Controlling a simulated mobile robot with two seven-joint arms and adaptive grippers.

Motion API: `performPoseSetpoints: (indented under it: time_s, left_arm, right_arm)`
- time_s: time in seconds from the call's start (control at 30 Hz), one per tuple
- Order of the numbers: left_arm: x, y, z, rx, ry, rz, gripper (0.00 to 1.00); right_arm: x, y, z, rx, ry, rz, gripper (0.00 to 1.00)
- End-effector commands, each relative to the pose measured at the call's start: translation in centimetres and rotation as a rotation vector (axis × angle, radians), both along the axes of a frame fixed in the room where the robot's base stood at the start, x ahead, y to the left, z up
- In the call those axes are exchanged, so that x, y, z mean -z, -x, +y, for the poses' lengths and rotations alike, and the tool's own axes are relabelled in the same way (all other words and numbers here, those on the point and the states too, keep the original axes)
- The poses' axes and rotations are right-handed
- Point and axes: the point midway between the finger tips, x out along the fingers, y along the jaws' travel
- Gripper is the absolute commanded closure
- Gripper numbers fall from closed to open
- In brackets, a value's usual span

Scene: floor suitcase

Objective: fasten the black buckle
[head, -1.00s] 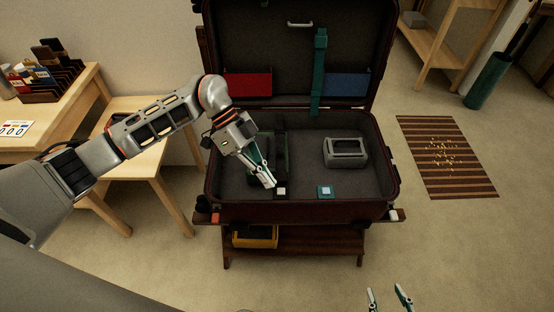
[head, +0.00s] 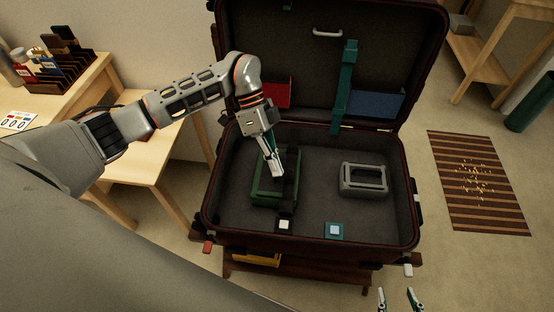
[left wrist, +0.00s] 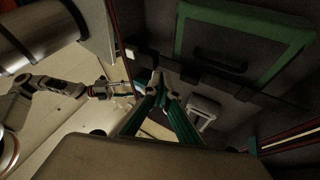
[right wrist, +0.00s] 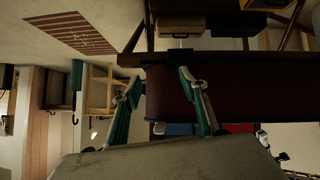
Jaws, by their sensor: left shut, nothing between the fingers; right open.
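The black buckle (head: 284,226), with a white square on it, lies at the suitcase's front inner edge, left of centre. A black strap (head: 291,188) runs behind it over the right side of the green-framed case (head: 262,190). The strap's end and whether it meets the buckle are unclear. My left gripper (head: 278,175) is shut and empty above the green-framed case, behind and apart from the buckle. In the left wrist view its fingertips (left wrist: 161,82) are together, holding nothing. My right gripper (head: 398,296) is open and empty in front of the suitcase; its spread fingers (right wrist: 160,82) show in the right wrist view.
The open suitcase (head: 225,222) also holds a grey frame-like box (head: 364,180) and a teal buckle (head: 334,231). A teal strap (head: 345,85) hangs from the lid. A wooden table (head: 135,165) stands left. Suitcase floor between the case and the grey box is clear.

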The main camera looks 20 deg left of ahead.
Motion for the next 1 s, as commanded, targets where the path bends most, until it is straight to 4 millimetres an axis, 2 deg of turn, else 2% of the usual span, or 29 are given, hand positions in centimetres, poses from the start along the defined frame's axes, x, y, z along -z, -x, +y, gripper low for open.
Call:
performPoseSetpoints:
  time_s: [0.03, 0.2, 0.4, 0.87, 1.0]
  left_arm:
    - [1.1, 0.5, -0.6, 0.001, 0.003, 0.006, 1.00]
    - [3.4, 1.5, -2.0, 0.001, 0.002, 0.005, 1.00]
    - [5.1, 2.2, -3.0, -0.002, 0.002, 0.003, 1.00]
    - [5.4, 2.3, -3.3, -0.002, 0.000, 0.000, 1.00]
    - [5.0, 2.5, -3.4, -0.002, 0.000, -0.005, 1.00]
  right_arm:
    - [0.3, 0.1, 0.0, -0.001, 0.001, 0.003, 0.57]
    - [0.4, 0.0, 0.0, -0.003, 0.001, 0.001, 0.57]
    - [0.3, -0.1, 0.1, -0.003, -0.001, -0.003, 0.57]
    - [0.0, -0.3, 0.2, -0.004, -0.002, -0.008, 0.57]
    - [-0.9, -0.7, 0.2, -0.004, -0.004, -0.022, 0.57]
